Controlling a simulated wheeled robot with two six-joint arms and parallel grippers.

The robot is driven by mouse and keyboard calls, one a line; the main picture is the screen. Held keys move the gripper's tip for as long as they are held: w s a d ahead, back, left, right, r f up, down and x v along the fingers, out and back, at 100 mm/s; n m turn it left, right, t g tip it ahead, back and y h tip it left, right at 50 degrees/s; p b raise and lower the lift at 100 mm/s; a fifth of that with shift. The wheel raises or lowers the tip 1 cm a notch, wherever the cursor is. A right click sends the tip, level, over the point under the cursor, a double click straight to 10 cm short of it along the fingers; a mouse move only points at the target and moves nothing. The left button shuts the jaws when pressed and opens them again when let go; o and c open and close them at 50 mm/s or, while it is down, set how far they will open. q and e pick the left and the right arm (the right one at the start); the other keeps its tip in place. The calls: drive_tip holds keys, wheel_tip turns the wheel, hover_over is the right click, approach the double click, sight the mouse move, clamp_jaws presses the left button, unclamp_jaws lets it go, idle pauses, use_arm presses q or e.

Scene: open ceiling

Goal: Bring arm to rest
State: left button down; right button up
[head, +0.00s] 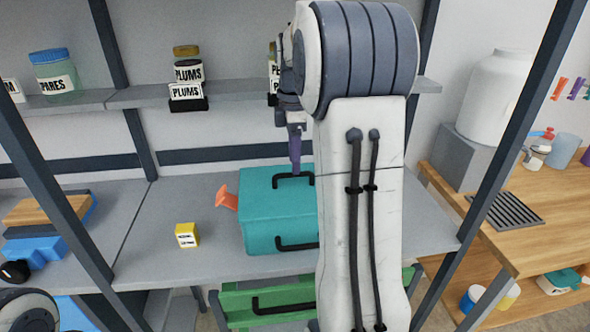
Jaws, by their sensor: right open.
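My right arm fills the middle of the head view, reaching up from the bottom edge and bending at a big grey joint. Its gripper (295,148) points down just above the back of a teal box (268,221) with black handles. The gripper is seen edge-on, is open, and shows nothing in its jaws. I cannot tell whether it touches the box's handle. The arm hides the box's right side. A round part at the bottom left corner looks like my left arm; my left gripper is out of view.
A yellow block (187,235) and an orange piece (227,197) are left of the box. Jars of plums (188,70) and pares (53,72) stand on the upper shelf (150,97). Dark shelf posts frame the space. A green crate (238,306) is below; a wooden counter (555,235) is right.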

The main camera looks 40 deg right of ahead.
wheel_tip(320, 180, up, 6)
drive_tip(key=s+a+f+m+p, duration=0.1)
drive_tip(key=a+f, duration=0.1)
drive_tip(key=a, duration=0.8)
drive_tip(key=s+a+f, duration=0.1)
drive_tip(key=a+f, duration=0.2)
drive_tip(key=a, duration=0.8)
drive_tip(key=s+a+f+m, duration=0.1)
drive_tip(key=s+a+f, duration=0.1)
drive_tip(key=s+a, duration=0.2)
drive_tip(key=s+a+f+m, duration=0.1)
drive_tip(key=s+a+f, duration=0.2)
drive_tip(key=s, duration=0.5)
drive_tip(key=s+a+f+m+y+p, duration=0.1)
drive_tip(key=s+a+f, duration=0.2)
drive_tip(key=s+a, duration=0.3)
drive_tip(key=shift+s, duration=0.5)
